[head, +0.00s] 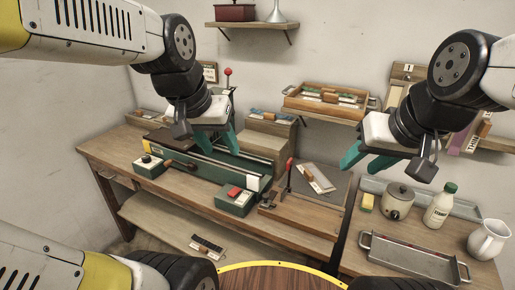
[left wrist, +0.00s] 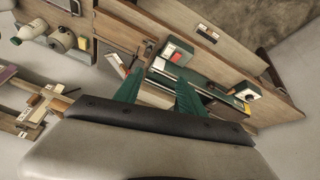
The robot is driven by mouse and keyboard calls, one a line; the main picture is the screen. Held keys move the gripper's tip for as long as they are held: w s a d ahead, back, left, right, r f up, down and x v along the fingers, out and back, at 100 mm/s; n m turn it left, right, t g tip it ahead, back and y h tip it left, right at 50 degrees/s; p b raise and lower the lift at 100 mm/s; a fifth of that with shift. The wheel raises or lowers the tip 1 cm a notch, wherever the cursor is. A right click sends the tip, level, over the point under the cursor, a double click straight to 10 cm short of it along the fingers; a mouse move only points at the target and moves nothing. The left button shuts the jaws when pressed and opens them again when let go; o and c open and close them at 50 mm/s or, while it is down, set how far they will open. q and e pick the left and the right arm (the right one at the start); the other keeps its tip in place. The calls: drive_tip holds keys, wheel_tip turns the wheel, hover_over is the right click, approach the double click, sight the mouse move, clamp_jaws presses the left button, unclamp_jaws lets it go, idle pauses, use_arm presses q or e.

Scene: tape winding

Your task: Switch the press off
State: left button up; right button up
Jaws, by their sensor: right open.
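A long green machine (head: 187,171), which looks like the press, lies on the wooden bench. At its front right is a green box with a red switch (head: 234,192); the box also shows in the left wrist view (left wrist: 178,54). At its left end is a box with a dark knob (head: 147,159). Whether the red switch is on or off is too small to tell. My left gripper (head: 208,149) is open and empty above the machine, its fingers (left wrist: 158,78) apart in the left wrist view. My right gripper (head: 357,171) is open and empty, above the right part of the bench.
A red-knobbed lever (head: 289,167) stands beside a cutting board (head: 322,183), right of the machine. On the right table are a metal tray (head: 411,260), a pot (head: 397,203), a bottle (head: 440,206) and a jug (head: 489,239). A shelf holds a wooden tray (head: 303,106).

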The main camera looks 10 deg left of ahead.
use_arm(q)
drive_tip(key=w+a+f+m+g+y, duration=0.1)
drive_tip(key=w+f, duration=0.2)
drive_tip(key=w, duration=0.3)
drive_tip(key=w+f+g, duration=0.2)
drive_tip(key=w+f, duration=0.2)
drive_tip(key=w, duration=0.2)
drive_tip(key=m+g, duration=0.2)
hover_over(237, 188)
wheel_tip(237, 188, down, 13)
drive_tip(key=shift+y, duration=0.3)
drive_tip(key=shift+s+f, duration=0.15)
drive_tip(key=shift+f, duration=3.85)
clamp_jaws()
